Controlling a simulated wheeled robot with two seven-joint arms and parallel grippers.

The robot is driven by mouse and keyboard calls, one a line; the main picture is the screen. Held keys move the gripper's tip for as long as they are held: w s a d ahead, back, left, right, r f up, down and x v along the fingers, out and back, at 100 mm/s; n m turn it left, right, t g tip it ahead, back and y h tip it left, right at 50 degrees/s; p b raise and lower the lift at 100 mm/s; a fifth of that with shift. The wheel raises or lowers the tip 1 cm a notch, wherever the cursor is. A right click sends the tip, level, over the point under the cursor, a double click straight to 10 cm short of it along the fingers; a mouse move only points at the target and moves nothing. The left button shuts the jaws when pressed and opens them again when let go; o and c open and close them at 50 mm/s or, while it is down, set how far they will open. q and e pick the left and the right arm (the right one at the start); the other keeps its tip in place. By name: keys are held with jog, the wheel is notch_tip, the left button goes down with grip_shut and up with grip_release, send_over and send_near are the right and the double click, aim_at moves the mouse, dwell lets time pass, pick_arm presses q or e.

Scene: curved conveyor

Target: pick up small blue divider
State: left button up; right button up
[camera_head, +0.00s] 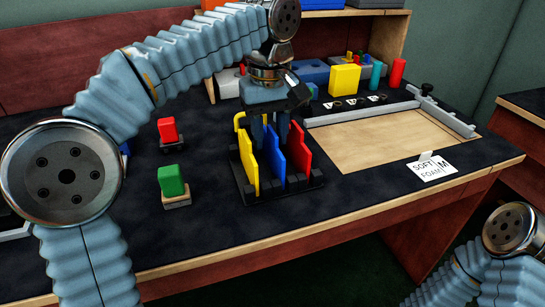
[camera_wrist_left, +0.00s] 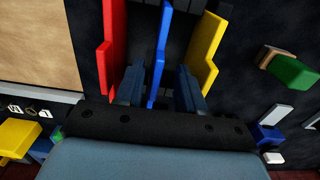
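A small blue divider (camera_head: 273,158) stands upright in a black slotted rack (camera_head: 310,180), between a yellow divider (camera_head: 248,160) and a red divider (camera_head: 298,150). My left gripper (camera_head: 270,135) points down over the rack. In the left wrist view its fingers (camera_wrist_left: 157,75) are apart, one on each side of the blue divider (camera_wrist_left: 158,50), with visible gaps. The red divider (camera_wrist_left: 112,40) is left of them and the yellow divider (camera_wrist_left: 207,50) right. The fingers partly hide the blue divider's top in the head view. My right gripper is out of view; only its arm shows.
A green block on a base (camera_head: 171,182) and a red block on a base (camera_head: 168,130) stand left of the rack. A wooden tray area (camera_head: 375,138) and a white label card (camera_head: 431,169) lie to the right. Coloured blocks, including a yellow one (camera_head: 343,79), stand behind.

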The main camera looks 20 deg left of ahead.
aim_at(272, 170)
pick_arm(q)
jog(key=f, duration=0.3)
jog(key=f+b, duration=0.1)
jog(key=f, duration=0.1)
jog(key=shift+d, duration=0.25)
grip_shut()
